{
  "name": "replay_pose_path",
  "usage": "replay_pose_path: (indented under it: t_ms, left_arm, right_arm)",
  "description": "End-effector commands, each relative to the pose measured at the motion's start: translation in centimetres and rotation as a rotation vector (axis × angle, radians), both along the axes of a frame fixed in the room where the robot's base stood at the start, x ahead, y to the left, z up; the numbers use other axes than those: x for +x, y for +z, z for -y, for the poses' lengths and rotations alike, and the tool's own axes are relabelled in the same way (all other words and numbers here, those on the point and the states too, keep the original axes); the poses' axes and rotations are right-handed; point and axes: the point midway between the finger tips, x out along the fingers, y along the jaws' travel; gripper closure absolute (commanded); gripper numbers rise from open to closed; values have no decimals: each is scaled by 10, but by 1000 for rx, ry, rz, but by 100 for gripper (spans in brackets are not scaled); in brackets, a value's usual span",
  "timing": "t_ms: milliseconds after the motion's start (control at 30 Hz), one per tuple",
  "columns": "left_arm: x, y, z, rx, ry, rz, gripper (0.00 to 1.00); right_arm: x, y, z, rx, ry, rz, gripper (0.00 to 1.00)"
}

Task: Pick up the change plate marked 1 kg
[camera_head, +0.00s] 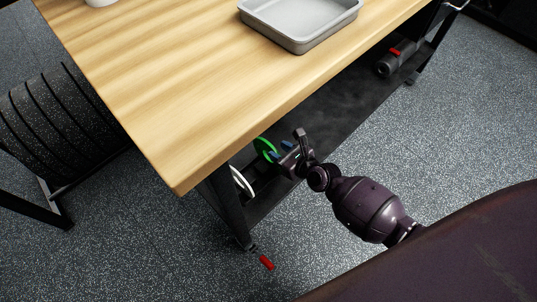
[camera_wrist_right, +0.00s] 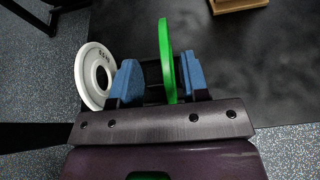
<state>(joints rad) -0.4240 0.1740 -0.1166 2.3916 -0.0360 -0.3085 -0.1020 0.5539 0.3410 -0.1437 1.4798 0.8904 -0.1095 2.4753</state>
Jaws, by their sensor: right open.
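A green change plate (camera_head: 263,147) stands on edge on the dark lower shelf under the wooden bench; in the right wrist view the green plate (camera_wrist_right: 166,50) shows nearly edge-on, so no marking on it is readable. My right gripper (camera_head: 281,150) reaches under the bench top. In the wrist view its blue-padded fingers (camera_wrist_right: 161,72) are open, one on each side of the green plate, which looks closer to the right finger; I cannot tell whether they touch. A white plate (camera_wrist_right: 92,75) with small, hardly legible print stands left of the left finger. My left gripper is out of view.
The bench top (camera_head: 190,110) overhangs the shelf and carries a grey metal tray (camera_head: 300,42). A bench leg (camera_head: 228,205) stands near the white plate (camera_head: 241,183). A wooden item (camera_wrist_right: 238,4) lies farther along the shelf. Black plates (camera_head: 55,125) fill a rack at left.

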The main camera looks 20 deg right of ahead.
Motion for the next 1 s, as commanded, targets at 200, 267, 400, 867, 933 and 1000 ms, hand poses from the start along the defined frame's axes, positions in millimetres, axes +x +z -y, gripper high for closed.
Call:
replay_pose_path:
  t_ms: [200,267,400,867,933,1000]
  left_arm:
    - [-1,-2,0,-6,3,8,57]
    - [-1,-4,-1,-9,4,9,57]
    - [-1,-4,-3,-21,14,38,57]
    - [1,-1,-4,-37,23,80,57]
    - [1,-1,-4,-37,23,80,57]
    - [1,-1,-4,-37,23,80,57]
  right_arm:
    - [9,-5,-3,0,0,0,58]
    - [13,-8,-4,-2,0,-2,58]
    - [28,-18,-7,-1,1,-4,58]
    - [52,-23,-15,-1,-1,1,58]
    - [52,-22,-15,-1,-1,2,58]
    - [52,-23,-14,-1,-1,2,68]
